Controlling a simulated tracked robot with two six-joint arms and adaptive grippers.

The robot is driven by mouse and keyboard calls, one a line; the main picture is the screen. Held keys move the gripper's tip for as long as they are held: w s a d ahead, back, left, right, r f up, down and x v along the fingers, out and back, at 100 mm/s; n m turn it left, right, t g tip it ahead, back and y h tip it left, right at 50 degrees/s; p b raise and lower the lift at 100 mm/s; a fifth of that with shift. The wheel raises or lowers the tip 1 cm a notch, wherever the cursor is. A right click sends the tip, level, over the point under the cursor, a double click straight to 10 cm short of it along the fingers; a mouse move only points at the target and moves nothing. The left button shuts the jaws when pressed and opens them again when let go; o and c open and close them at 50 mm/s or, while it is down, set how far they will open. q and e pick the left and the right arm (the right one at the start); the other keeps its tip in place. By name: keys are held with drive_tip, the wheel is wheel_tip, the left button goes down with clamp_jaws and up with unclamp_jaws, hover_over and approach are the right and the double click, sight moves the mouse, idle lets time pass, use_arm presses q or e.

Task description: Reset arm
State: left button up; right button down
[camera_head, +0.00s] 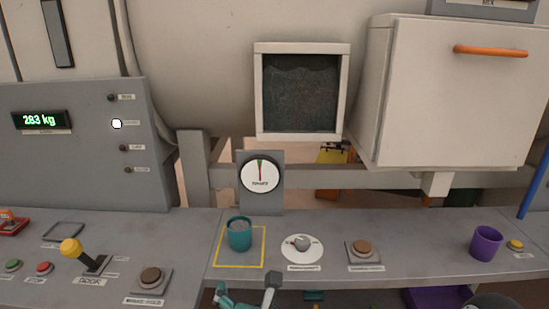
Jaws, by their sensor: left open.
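My left gripper (247,287) shows at the bottom edge, left of centre. Its two fingertips are spread apart with nothing between them. It is below and in front of a teal cup (239,235), apart from it. The cup stands upright inside a yellow square outline on the grey console (200,250) and holds grey material. The rest of the left arm is mostly cut off by the picture's lower edge. My right gripper does not show; a dark rounded shape at the bottom right cannot be made out.
A dial knob (300,243) and brown buttons (362,247) (151,276) sit on the console. A yellow-knobbed lever (71,248) rises at left. A purple cup (485,243) stands at right. A gauge (260,173) and a white box (455,95) with an orange handle are behind.

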use_arm(q)
drive_tip(key=s+a+f+m+g+h+p, duration=0.1)
drive_tip(key=a+f+m+g+h+p, duration=0.25)
drive_tip(key=f+m, duration=1.2)
drive_tip(key=s+a+f+m+g+h+p, duration=0.1)
drive_tip(key=s+f+m+g, duration=0.3)
drive_tip(key=s, duration=0.5)
drive_tip(key=s+a+f+m+g+h+p, duration=0.1)
drive_tip(key=s+f+m+g+h, duration=0.2)
drive_tip(key=s+f+m, duration=0.5)
drive_tip(key=s+m+g, duration=0.1)
drive_tip(key=m, duration=0.2)
drive_tip(key=shift+s+a+f+p, duration=0.15)
drive_tip(key=shift+s+a+p, duration=0.15)
drive_tip(key=shift+s+a, duration=0.05)
drive_tip(key=shift+g, duration=0.25)
